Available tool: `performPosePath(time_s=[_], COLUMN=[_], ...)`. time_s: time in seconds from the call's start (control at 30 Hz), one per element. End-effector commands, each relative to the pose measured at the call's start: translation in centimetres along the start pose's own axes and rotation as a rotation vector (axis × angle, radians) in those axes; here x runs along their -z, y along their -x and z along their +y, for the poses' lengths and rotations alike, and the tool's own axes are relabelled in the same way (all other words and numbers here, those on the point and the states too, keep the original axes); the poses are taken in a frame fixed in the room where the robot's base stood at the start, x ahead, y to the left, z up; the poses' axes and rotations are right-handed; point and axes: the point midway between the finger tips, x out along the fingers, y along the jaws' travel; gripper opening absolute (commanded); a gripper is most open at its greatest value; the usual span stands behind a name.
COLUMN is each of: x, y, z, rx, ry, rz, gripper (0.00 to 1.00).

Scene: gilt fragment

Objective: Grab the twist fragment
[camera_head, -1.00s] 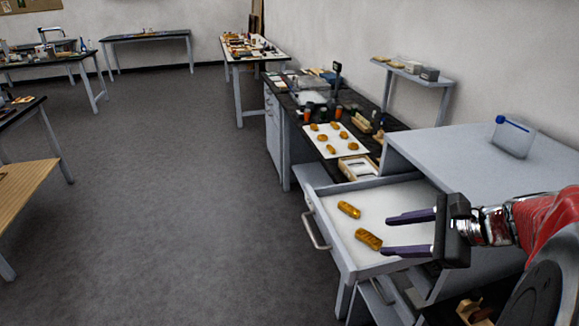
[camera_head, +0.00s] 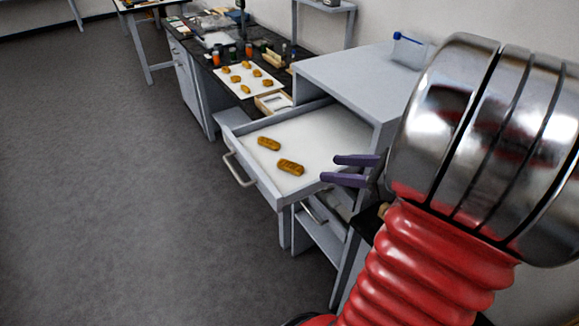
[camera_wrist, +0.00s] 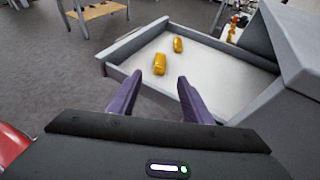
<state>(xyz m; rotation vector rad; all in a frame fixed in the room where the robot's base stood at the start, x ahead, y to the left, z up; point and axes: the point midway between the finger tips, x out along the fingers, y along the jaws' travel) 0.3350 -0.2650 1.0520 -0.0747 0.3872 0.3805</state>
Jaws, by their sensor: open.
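Two gilt fragments lie apart in the open white-lined drawer (camera_head: 322,140). One fragment (camera_head: 269,144) is farther back and left; the other, nearer fragment (camera_head: 291,167) is closer to my gripper. Both also show in the wrist view, the nearer one (camera_wrist: 160,64) and the farther one (camera_wrist: 178,45). I cannot tell which is the twist fragment. Several more gilt pieces lie on a white board (camera_head: 229,84) on the dark bench. My gripper (camera_head: 329,170) is open and empty, its purple fingers at the drawer's right side, pointing toward the nearer fragment without touching it.
The grey cabinet top (camera_head: 345,72) stands right of the drawer, with a blue-capped container (camera_head: 408,50) on it. A small wooden tray (camera_head: 273,103) sits behind the drawer. The drawer handle (camera_head: 238,170) faces open floor on the left.

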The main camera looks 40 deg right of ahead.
Motion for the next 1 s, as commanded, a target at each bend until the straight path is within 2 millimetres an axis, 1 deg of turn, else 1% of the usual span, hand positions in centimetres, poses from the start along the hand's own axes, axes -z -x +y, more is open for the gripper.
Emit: performPosePath(time_s=[0.63, 0.8, 1.0], x=[0.0, 0.0, 0.0], y=[-7.3, -8.2, -8.2], z=[0.0, 0.0, -0.1], rx=[-0.002, 0.0, 0.002], ry=[0.0, 0.0, 0.0], rz=[0.0, 0.0, 0.001], gripper=[0.45, 0.45, 0.45])
